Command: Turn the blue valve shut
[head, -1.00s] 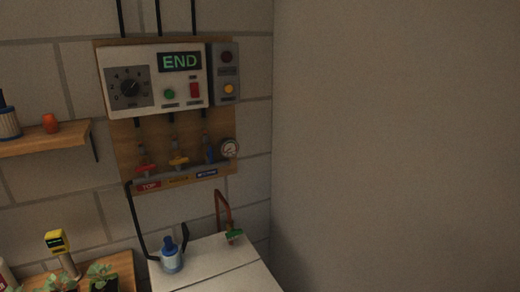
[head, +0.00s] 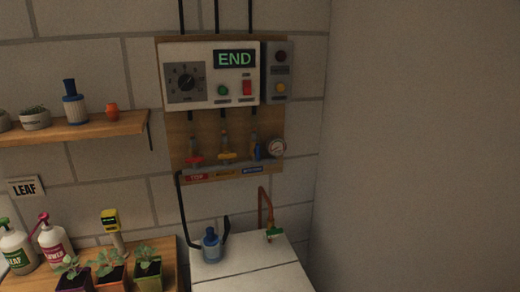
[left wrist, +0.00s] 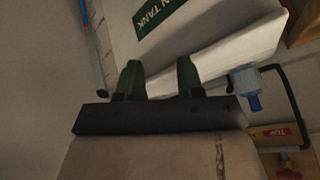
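The blue valve (head: 257,150) is at the right end of a row of three valves on the wooden wall board, left of the round gauge (head: 276,147). Its small handle looks upright, in line with its pipe. The red valve (head: 195,159) and the yellow valve (head: 227,155) have handles lying crosswise. My left gripper (left wrist: 160,82) shows only in the left wrist view. Its two green fingers are apart with nothing between them. The blue valve is not visible in that view. My right gripper is in neither view.
A white tank (head: 250,280) stands below the board, with a blue-capped filter (head: 211,246) and a bent copper pipe (head: 264,207) on it. A control box (head: 208,76) reading END hangs above the valves. The right wall is bare.

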